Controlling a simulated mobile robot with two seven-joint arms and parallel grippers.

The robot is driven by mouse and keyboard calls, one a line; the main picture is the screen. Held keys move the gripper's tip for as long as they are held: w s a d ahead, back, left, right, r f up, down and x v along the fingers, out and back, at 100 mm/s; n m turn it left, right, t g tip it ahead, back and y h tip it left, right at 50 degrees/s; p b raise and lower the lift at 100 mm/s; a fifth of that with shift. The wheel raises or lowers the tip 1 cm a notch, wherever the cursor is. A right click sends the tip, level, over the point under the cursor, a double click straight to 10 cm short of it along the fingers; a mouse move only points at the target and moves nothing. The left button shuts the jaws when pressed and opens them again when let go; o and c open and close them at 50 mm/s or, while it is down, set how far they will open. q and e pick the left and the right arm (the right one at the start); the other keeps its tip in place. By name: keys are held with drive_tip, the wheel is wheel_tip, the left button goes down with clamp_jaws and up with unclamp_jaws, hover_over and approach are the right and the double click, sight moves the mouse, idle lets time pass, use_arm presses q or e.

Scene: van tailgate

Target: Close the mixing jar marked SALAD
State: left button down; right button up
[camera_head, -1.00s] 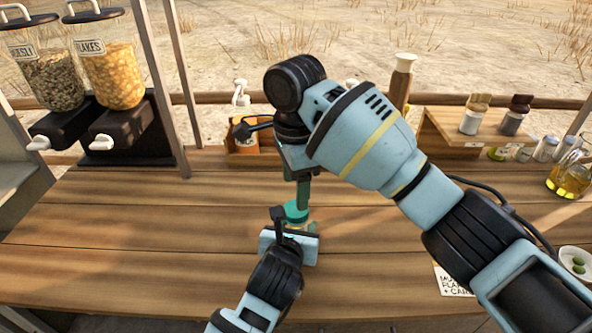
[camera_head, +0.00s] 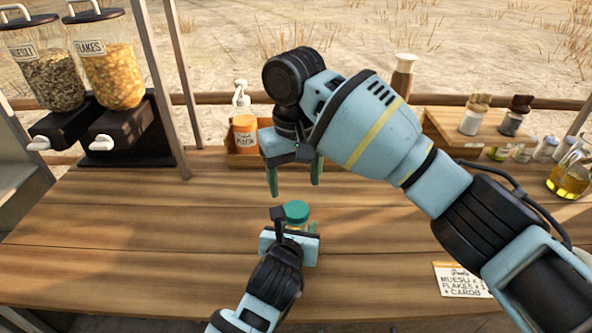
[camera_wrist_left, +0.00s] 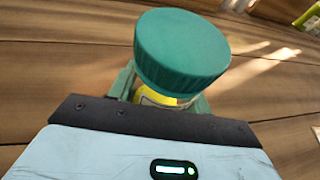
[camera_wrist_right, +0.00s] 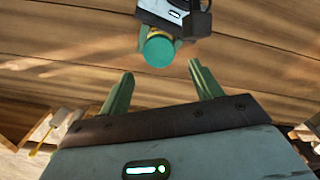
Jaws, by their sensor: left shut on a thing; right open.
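The jar has a teal-green lid (camera_head: 296,211) that sits on its top. In the left wrist view the lid (camera_wrist_left: 180,48) looks seated on the jar, with a slice of yellow label (camera_wrist_left: 155,97) below it. No SALAD marking is readable. My left gripper (camera_head: 297,230) is shut around the jar body, upright just above or on the counter; I cannot tell which. My right gripper (camera_head: 295,184) is open and empty, above the lid and apart from it. In the right wrist view the lid (camera_wrist_right: 158,49) shows beyond the spread fingertips (camera_wrist_right: 160,70).
Muesli and flakes dispensers (camera_head: 108,75) stand at the back left. A caddy with an orange-labelled pump bottle (camera_head: 245,130) stands behind my right gripper. A wooden shelf with shakers (camera_head: 471,120) and an oil jug (camera_head: 570,178) are at right. A recipe card (camera_head: 462,280) lies front right. The left counter is clear.

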sight(296, 209)
drive_tip(key=n, duration=0.5)
drive_tip(key=shift+r, duration=0.2)
drive_tip(key=n, duration=0.6)
drive_tip(key=shift+r, duration=0.2)
drive_tip(key=n, duration=0.6)
drive_tip(key=shift+r, duration=0.15)
drive_tip(key=n, duration=0.5)
drive_tip(key=shift+d+r, duration=0.1)
drive_tip(key=shift+r, duration=0.05)
drive_tip(key=shift+f, duration=4)
